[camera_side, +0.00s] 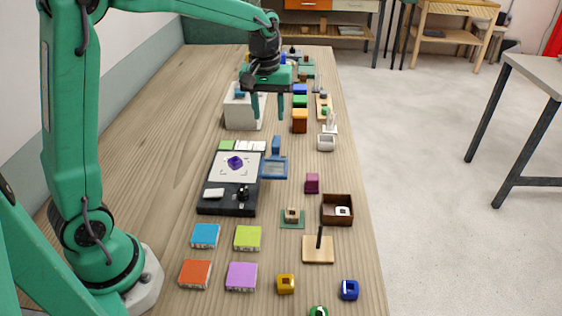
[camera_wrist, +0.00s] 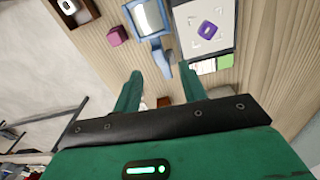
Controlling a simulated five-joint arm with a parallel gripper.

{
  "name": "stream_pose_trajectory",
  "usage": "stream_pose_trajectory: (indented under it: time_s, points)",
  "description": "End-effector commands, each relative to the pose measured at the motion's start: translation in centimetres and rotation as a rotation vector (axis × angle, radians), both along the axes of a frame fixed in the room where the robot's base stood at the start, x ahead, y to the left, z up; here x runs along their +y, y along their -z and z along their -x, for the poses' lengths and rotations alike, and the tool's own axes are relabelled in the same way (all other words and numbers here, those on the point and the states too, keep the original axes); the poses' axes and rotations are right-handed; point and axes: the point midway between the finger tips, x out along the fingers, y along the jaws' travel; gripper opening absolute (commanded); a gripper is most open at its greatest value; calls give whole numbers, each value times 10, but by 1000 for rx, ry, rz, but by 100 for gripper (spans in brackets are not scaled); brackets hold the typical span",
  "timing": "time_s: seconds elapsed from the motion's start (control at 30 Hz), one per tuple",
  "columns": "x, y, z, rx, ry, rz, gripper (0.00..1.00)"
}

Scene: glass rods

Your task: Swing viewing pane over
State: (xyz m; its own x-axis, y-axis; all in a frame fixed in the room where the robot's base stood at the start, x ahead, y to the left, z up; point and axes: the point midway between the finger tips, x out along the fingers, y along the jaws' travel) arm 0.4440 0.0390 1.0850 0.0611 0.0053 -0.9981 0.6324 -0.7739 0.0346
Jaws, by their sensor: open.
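The viewing pane (camera_side: 274,169) is a clear pane in a blue frame, standing out beside the right edge of a black-edged board (camera_side: 223,208). A blue block-like part (camera_side: 276,145) is at its far side. The board's white face carries a purple rounded piece (camera_side: 235,162) between corner marks; the pane is not over it. In the wrist view the blue frame (camera_wrist: 148,18) is at the top centre and the purple piece (camera_wrist: 208,30) at the upper right. My gripper (camera_side: 268,108) is open and empty, in the air beyond the pane; its fingers (camera_wrist: 158,74) point toward the blue part.
A white box (camera_side: 242,112) stands left of my gripper, and an orange block (camera_side: 300,122) stands right of it. A magenta cube (camera_side: 312,183), a brown tray (camera_side: 337,222) and a wooden peg base (camera_side: 318,251) lie nearer. The table's left side is clear.

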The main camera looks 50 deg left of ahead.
Motion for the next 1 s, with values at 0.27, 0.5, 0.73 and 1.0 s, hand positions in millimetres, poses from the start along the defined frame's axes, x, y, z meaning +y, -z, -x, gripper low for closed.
stream_pose_trajectory:
  time_s: [0.27, 0.5, 0.73, 1.0]
  points:
    - [8, 26, -26, 54, -89, 8, 42]
    - [9, 30, -28, 62, -101, 8, 42]
    - [9, 37, -28, 62, -100, 8, 42]
    - [9, 64, -28, 64, -100, 8, 42]
